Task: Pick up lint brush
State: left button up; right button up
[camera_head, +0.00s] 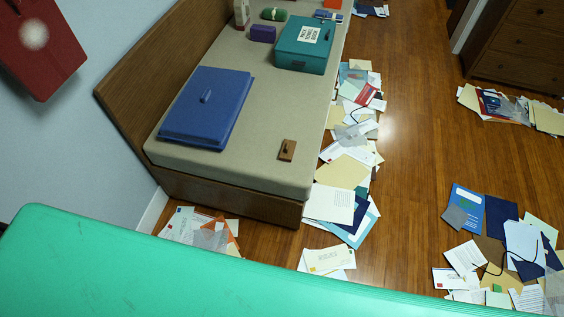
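No object here is clearly a lint brush. A small brown wooden object (287,150) with a darker part on top lies near the front right corner of the beige cushioned bench (255,160); it is too small to tell whether it is the brush. A small green object (274,14) lies at the far end of the bench, also too small to name. Neither of my grippers is in view.
A blue lidded box (206,108), a teal box (305,46) with a white label and a purple box (263,33) stand on the bench. Papers (345,170) litter the wooden floor. A large green surface (200,275) fills the foreground. A brown dresser (520,45) stands at upper right.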

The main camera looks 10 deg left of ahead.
aim_at(287, 154)
jog(key=k+u, duration=0.1)
jog(key=u, duration=0.35)
jog(key=k+u, duration=0.15)
jog(key=u, duration=0.3)
jog(key=j+u, duration=0.15)
jog(key=u, duration=0.35)
jog(key=l+u, duration=0.2)
jog(key=u, duration=1.6)
jog(key=k+l, duration=0.2)
jog(key=l, duration=0.2)
jog(key=k+l+u, duration=0.1)
jog(key=l, duration=0.3)
jog(key=k+l, duration=0.3)
jog(key=k+l+u, duration=0.1)
jog(key=l, duration=0.4)
jog(key=k+l, duration=0.3)
jog(key=l+u, duration=0.05)
jog(key=l, duration=0.05)
